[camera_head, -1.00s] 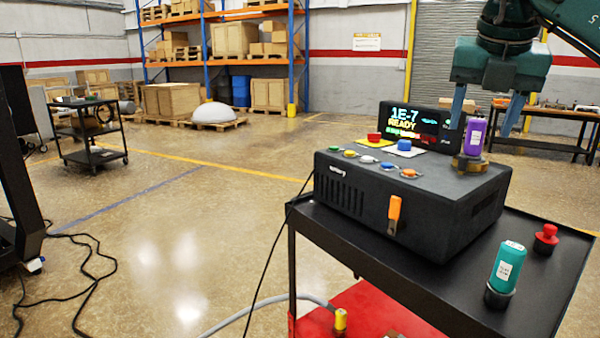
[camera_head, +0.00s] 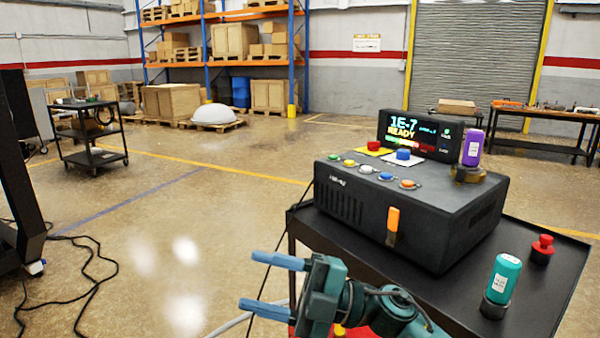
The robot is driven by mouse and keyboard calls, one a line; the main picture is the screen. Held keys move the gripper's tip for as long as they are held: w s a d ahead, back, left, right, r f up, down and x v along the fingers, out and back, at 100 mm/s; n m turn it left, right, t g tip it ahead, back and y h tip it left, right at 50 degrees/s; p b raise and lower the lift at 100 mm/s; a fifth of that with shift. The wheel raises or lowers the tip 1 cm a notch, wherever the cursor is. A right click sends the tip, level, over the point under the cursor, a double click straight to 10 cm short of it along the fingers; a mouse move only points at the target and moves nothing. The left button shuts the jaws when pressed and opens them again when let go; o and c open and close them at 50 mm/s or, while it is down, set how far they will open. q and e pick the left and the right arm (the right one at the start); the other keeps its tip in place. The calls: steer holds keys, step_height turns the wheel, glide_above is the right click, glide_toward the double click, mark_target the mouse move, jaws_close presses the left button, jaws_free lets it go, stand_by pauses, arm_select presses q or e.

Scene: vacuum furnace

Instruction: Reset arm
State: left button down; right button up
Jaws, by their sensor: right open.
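My right gripper (camera_head: 272,286) is in the lower middle of the head view, in front of the cart. Its two blue fingers point left and stand apart, with nothing between them. Its teal arm comes in from the bottom right. The black control box (camera_head: 415,205) sits on the cart, with its display (camera_head: 420,135) reading "1E-7 READY". A purple cylinder (camera_head: 472,148) stands upright in a holder on the box's right rear corner. A teal cylinder (camera_head: 502,278) stands in a holder on the cart top. My left gripper is not in view.
The black cart (camera_head: 545,285) has a red emergency knob (camera_head: 542,246) on its top. The box carries an orange lever (camera_head: 392,222) and several coloured buttons. A black trolley (camera_head: 92,157) stands far left. Cables lie on the floor at left; the middle floor is clear.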

steer(key=d+f+m+t+h+p, duration=0.1)
steer(key=d+f+m+t+h, duration=0.45)
steer(key=f+m+t, duration=0.4)
steer(key=d+f+m+t+h, duration=0.5)
steer(key=f+m+t+h, duration=0.15)
steer(key=m, duration=0.65)
steer(key=s+d+f+m+g+h, duration=0.3)
steer(key=s+d+f, duration=0.1)
steer(key=s+f, duration=0.3)
steer(key=s+d+f+m+g+h+p, duration=0.1)
steer(key=s+d+f+m+g+h, duration=0.1)
steer(key=s+f, duration=0.5)
step_height(320, 180, down, 2)
steer(key=d+m, duration=0.1)
steer(key=d, duration=0.1)
steer(key=shift+s+d+g+h, duration=0.35)
steer(key=shift+s+g+h, duration=0.05)
